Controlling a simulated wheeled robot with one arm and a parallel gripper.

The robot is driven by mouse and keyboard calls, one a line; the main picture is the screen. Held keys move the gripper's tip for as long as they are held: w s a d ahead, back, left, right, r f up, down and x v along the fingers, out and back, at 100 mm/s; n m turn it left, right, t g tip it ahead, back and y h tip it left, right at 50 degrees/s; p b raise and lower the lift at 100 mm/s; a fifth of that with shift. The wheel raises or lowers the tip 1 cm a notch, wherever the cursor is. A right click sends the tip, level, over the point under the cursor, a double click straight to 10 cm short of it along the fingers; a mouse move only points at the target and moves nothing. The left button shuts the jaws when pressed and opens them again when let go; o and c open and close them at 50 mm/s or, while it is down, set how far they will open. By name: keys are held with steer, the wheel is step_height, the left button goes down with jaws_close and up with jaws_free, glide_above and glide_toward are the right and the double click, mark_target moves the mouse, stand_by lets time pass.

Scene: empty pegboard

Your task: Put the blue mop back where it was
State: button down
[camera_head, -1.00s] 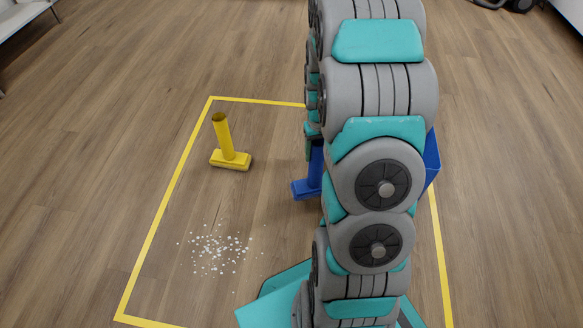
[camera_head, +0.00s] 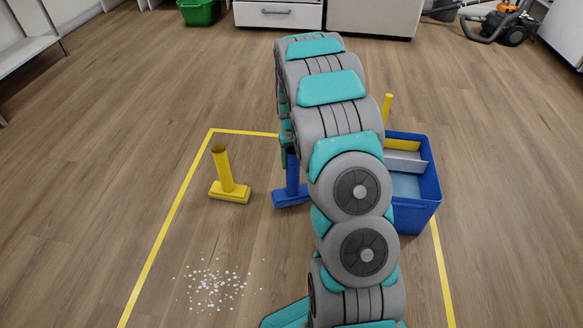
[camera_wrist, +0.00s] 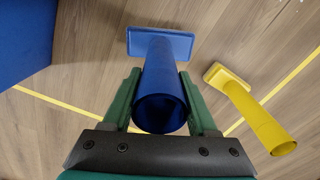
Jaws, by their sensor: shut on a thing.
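The blue mop (camera_head: 291,185) has an upright tube handle and a flat rectangular base. It is right of the yellow mop (camera_head: 229,187) inside the yellow-taped area, partly behind my arm. In the wrist view, the blue mop (camera_wrist: 165,85) lies between the two green fingers of my gripper (camera_wrist: 160,82), which is shut on its handle. In the head view, my gripper (camera_head: 287,142) is mostly hidden by my arm. I cannot tell whether the mop's base touches the floor. The yellow mop also shows at the right of the wrist view (camera_wrist: 255,112).
A blue bin (camera_head: 418,215) with grey dividers stands right of my arm, with a yellow handle (camera_head: 387,108) by its back. White bits (camera_head: 215,285) are scattered on the floor at the front left. Yellow tape (camera_head: 163,225) bounds the area. A green bucket (camera_head: 200,12) stands far back.

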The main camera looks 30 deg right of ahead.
mark_target(293, 176)
steer(key=shift+w, duration=0.3)
step_height(293, 176, down, 4)
steer(key=shift+r+b, duration=0.15)
steer(key=shift+b, duration=0.2)
steer(key=shift+w, duration=0.1)
steer(key=shift+c, duration=0.9)
jaws_free()
steer(key=shift+r, duration=0.1)
